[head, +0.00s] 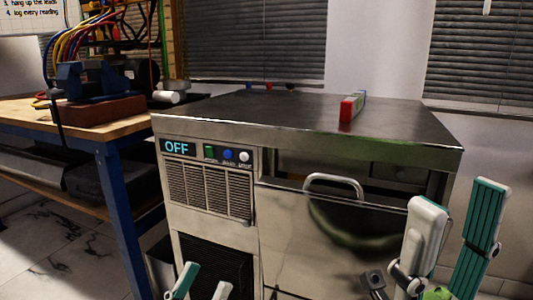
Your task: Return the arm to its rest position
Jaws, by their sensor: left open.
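My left gripper (207,276) shows at the bottom edge, left of centre, in front of the steel machine's dark lower grille. Its teal and pale fingertips are apart with nothing between them; the rest is cut off. My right gripper (460,197) is raised at the lower right, in front of the machine's right side. Its white finger and teal-padded finger stand well apart, with nothing seen between them. The steel machine (208,232) has a display (177,147) reading OFF, with green, blue and white buttons beside it.
A handled front panel (285,225) leaves a dark gap above it.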

